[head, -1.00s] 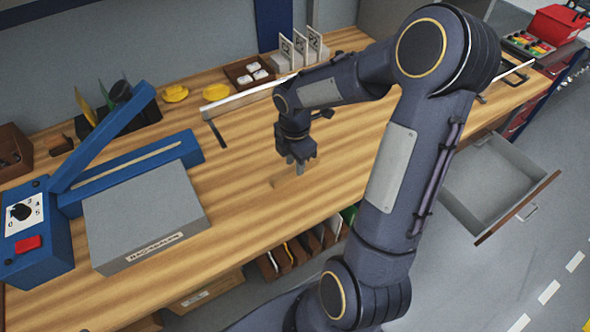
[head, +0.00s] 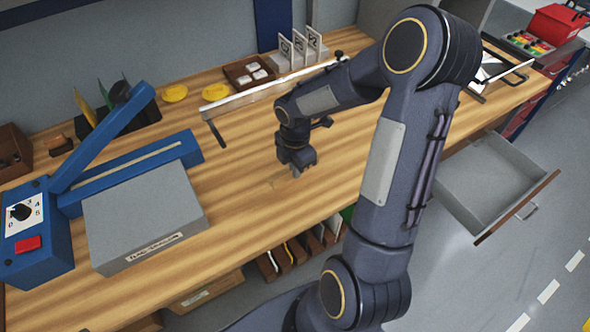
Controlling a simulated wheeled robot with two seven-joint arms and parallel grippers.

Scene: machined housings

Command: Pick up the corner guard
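A small tan piece (head: 280,183), close to the wood in colour, lies on the workbench just under my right gripper. It may be the corner guard, but it is too faint and small to be sure. My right gripper (head: 296,172) points down over the bench, with its fingertips at or just above the right part of this piece. The gap between the fingers is too small to read, and I cannot tell whether they touch the piece. My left gripper is out of view.
A blue sealing machine with a grey box (head: 145,215) fills the bench's left side. An open drawer (head: 490,190) juts out at right. Bench left of the gripper is clear.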

